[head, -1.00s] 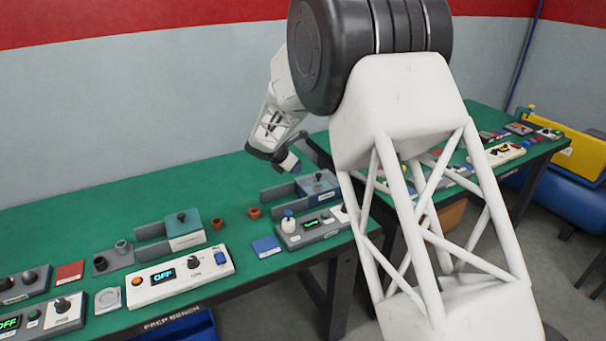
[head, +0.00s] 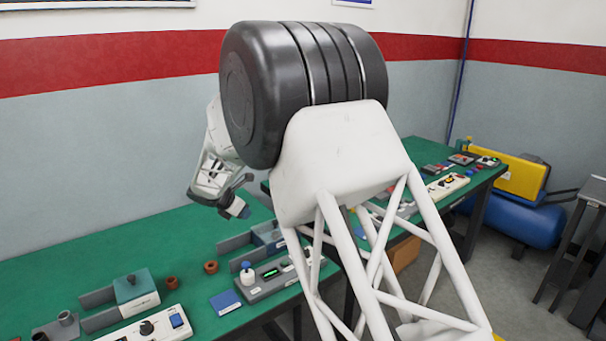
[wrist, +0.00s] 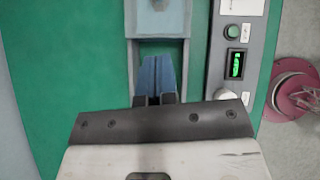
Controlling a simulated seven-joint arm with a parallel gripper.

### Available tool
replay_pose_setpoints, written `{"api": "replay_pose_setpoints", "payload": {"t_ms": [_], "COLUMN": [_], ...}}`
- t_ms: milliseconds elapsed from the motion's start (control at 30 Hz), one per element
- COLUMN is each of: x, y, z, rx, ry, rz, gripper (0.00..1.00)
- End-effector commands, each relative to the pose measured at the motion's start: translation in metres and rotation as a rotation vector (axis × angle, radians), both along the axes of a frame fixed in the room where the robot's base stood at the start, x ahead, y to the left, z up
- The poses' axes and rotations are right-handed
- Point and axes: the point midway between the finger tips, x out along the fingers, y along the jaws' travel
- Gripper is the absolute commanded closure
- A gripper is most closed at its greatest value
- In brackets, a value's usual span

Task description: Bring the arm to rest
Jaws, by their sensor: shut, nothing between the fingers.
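My gripper (head: 236,208) hangs at the end of my bent arm, above the green bench, up and left of a blue-grey clamp fixture (head: 268,234) in the head view. In the wrist view its blue fingers (wrist: 155,72) are together with nothing between them. They point at the blue-grey fixture (wrist: 160,18) and look apart from it, though the height gap is hard to judge. My large white arm link and black joint hide part of the benches in the head view.
Beside the fixture is a grey control unit (head: 268,276) with a lit green display. A blue pad (head: 225,302), two brown cups and a teal fixture (head: 136,290) stand to the left. A second bench (head: 484,180) and a blue tank (head: 528,224) are at right. A red round item (wrist: 296,92) shows in the wrist view.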

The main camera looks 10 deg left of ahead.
Motion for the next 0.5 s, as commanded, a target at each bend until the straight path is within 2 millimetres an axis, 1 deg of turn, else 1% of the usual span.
{"api": "replay_pose_setpoints", "payload": {"t_ms": [167,267,367,467,500], "x": [-0.002,-0.006,-0.012,-0.020,-0.024], "y": [-0.016,-0.034,-0.058,-0.087,-0.099], "z": [0.010,0.022,0.036,0.052,0.058], "rx": [0.024,0.052,0.092,0.138,0.156], "ry": [-0.005,-0.012,-0.019,-0.030,-0.033], "rz": [-0.039,-0.087,-0.150,-0.228,-0.260], "gripper": [1.00,1.00,1.00,1.00,1.00]}}
